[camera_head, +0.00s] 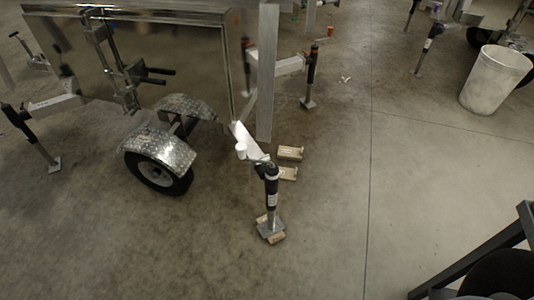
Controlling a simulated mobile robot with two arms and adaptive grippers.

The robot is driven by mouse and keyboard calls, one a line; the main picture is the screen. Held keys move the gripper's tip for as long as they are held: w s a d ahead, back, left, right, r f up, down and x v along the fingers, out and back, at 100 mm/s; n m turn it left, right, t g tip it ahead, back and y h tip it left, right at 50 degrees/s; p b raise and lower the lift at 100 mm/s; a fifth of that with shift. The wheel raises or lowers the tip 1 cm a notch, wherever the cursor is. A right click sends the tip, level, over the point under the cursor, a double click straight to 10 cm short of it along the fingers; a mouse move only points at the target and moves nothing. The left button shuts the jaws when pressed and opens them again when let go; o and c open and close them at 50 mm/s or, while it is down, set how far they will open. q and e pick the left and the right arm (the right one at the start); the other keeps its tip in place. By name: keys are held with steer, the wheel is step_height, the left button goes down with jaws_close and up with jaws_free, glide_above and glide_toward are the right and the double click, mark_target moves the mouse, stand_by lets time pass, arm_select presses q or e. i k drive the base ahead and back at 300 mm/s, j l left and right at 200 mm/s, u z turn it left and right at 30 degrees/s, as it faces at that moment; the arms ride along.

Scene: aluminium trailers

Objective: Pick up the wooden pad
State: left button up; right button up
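Several wooden pads are on the concrete floor near the middle of the view. One wooden pad (290,153) lies by the base of an upright metal post. A second wooden pad (288,174) lies just in front of it, partly hidden behind a trailer jack (271,187). More wood (276,239) shows under the jack's square metal foot (269,225). I cannot tell whether this is one piece or two. Neither of my grippers is in view.
An aluminium trailer (150,55) with a wheel (158,172) and a tread-plate fender (165,140) stands left. Another jack (311,75) stands behind the pads. A white bin (495,80) is at the upper right. The floor (400,200) right of the pads is clear.

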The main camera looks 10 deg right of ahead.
mark_target(286, 152)
steer(key=i+l+u, duration=0.2)
steer(key=u, duration=0.15)
steer(key=i+l+u, duration=0.15)
steer(key=l+u, duration=0.2)
steer(key=i+l+u, duration=0.15)
steer(key=l+u, duration=0.25)
steer(key=i+l+u, duration=0.15)
steer(key=l, duration=0.8)
steer(key=i+l+u, duration=0.1)
steer(key=l, duration=0.85)
steer(key=i+l+u, duration=0.15)
steer(key=l, duration=0.85)
